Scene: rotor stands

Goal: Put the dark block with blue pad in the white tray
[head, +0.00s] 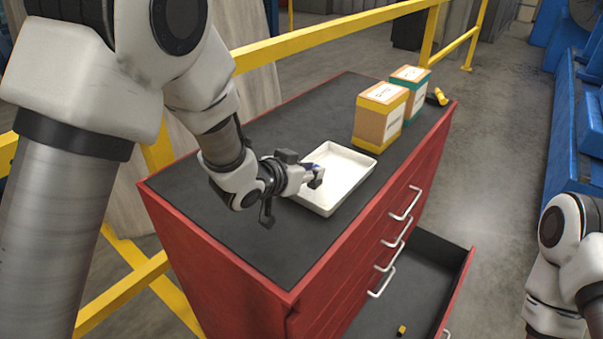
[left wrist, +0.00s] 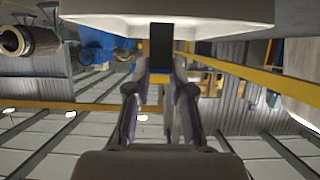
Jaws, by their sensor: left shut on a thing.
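The white tray (head: 352,165) lies on the dark top of the red cabinet, and its pale underside or rim also shows along the top of the left wrist view (left wrist: 100,22). My left gripper (head: 312,174) is at the tray's left side, with its fingertips over the near-left rim. It is shut on the dark block (left wrist: 160,45), which shows between the fingers (left wrist: 161,75) in the left wrist view. In the head view the block is mostly hidden by the fingers, with a little blue showing. I cannot tell whether the block touches the tray. My right gripper is out of view.
Two cardboard boxes, one with yellow edges (head: 380,115) and one with teal edges (head: 411,88), stand behind the tray. A yellow-and-black item (head: 438,97) lies at the far corner. A lower drawer (head: 428,275) is open with a small yellow piece (head: 402,329) inside. Yellow railings run behind.

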